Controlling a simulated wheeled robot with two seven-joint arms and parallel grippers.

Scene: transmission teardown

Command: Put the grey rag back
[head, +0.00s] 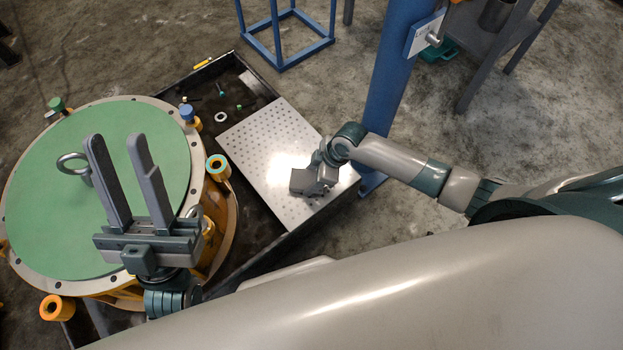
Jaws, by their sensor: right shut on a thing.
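My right gripper (312,186) points down over the perforated metal plate (262,140), near its lower right corner. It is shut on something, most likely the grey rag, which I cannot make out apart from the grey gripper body. I cannot tell if the held thing touches the plate. My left gripper (117,142) is open and empty, its two long grey fingers apart, above the green-topped round housing (60,215).
The plate lies across a dark tray (252,72) holding small parts, among them a white ring (221,117). A blue post (393,80) stands close to my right arm. A blue frame (280,35) stands behind, and a grey table (487,40) at top right.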

